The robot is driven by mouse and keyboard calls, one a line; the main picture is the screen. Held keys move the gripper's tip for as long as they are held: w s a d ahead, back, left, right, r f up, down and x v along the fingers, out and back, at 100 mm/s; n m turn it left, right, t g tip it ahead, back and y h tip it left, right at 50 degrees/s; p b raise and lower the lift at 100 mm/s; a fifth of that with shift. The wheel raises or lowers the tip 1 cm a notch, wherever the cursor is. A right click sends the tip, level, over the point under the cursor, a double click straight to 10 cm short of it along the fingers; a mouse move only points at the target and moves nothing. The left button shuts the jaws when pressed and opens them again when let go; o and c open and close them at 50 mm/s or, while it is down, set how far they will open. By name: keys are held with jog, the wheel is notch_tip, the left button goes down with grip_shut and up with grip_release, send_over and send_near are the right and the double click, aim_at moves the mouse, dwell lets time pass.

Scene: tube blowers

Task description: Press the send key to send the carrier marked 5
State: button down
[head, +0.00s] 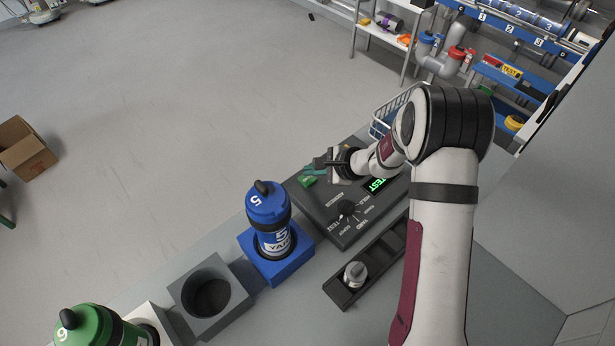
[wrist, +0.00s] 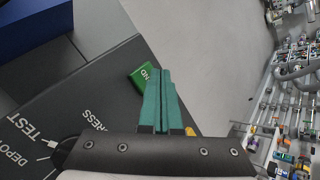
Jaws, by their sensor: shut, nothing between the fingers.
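The carrier marked 5 (head: 268,207) is a blue bottle with a dark cap and a label reading YARD. It stands upright in a blue holder (head: 295,262). The green send key (head: 307,181) is on the dark control panel (head: 325,224); part of its lettering shows in the wrist view (wrist: 139,75). My gripper (head: 306,170) has its teal fingers shut and empty, right beside the key; in the wrist view the fingertips (wrist: 161,72) are just right of it. I cannot tell whether they touch.
An empty grey holder (head: 235,296) and a green carrier marked 9 (head: 92,325) stand to the left. A dark tray (head: 343,292) holds a small metal part (head: 355,273). A wire basket (head: 380,125) is behind the panel. Tube racks (head: 510,80) stand at the back right.

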jog(key=shift+f, duration=0.3)
